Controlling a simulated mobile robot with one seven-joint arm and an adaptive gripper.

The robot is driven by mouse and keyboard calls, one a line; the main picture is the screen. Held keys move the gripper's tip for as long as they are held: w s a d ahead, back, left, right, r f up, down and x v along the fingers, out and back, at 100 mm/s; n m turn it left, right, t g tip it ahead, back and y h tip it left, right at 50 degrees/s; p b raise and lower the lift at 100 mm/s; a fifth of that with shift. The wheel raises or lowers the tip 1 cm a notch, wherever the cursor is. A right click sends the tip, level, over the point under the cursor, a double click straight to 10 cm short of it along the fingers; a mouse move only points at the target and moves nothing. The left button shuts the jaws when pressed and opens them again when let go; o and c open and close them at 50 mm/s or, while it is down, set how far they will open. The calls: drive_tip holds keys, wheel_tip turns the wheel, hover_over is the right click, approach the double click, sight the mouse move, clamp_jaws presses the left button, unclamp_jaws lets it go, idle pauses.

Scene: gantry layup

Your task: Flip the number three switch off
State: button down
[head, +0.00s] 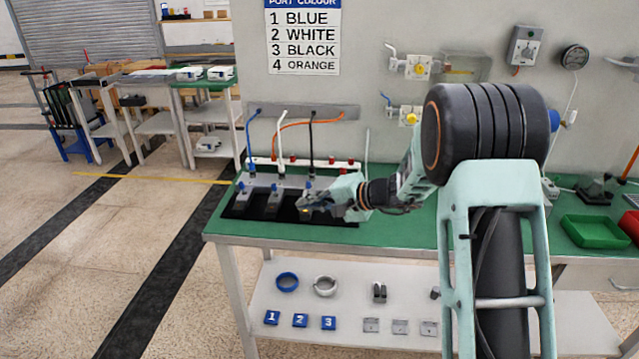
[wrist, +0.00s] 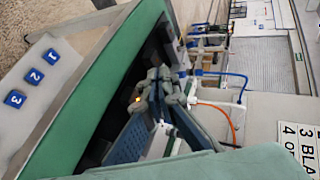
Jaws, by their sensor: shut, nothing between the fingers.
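A row of grey switch units with small levers stands on a black mat (head: 231,211) on the green bench. A black cable (head: 311,132) drops to the third position from the left, behind my gripper. My gripper (head: 304,208) is shut and empty, low over the front of the third unit, and partly hides it. In the wrist view the closed fingers (wrist: 163,88) are close to the grey units; I cannot tell whether they touch one. The left unit (head: 243,190) and the second unit (head: 277,191) show in the head view. The third switch's lever position is unclear.
A wall sign (head: 304,40) lists 1 blue, 2 white, 3 black, 4 orange. A white strip with red buttons (head: 300,163) lies behind the units. Blue number tags (head: 300,320) and rings sit on the lower shelf (head: 350,300). A green tray (head: 594,232) is at the right.

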sight(308, 189)
drive_tip(key=w+d+m+t, duration=0.2)
drive_tip(key=d, duration=0.1)
drive_tip(key=w+d+f+m+t, duration=0.1)
drive_tip(key=w+d+m, duration=0.1)
drive_tip(key=w, duration=0.1)
drive_tip(key=w+d+f+m+t, duration=0.1)
drive_tip(key=w+d+m+t, duration=0.1)
drive_tip(key=w+d, duration=0.1)
drive_tip(key=shift+w+d+f+m+t, duration=0.1)
drive_tip(key=shift+d+f+m+t, duration=0.1)
drive_tip(key=shift+d+m+t, duration=0.15)
drive_tip(key=shift+a, duration=0.1)
drive_tip(key=p+x, duration=0.2)
drive_tip(key=x, duration=0.8)
drive_tip(key=shift+f+b, duration=0.25)
drive_tip(key=shift+b, duration=0.75)
drive_tip(key=shift+r, duration=0.1)
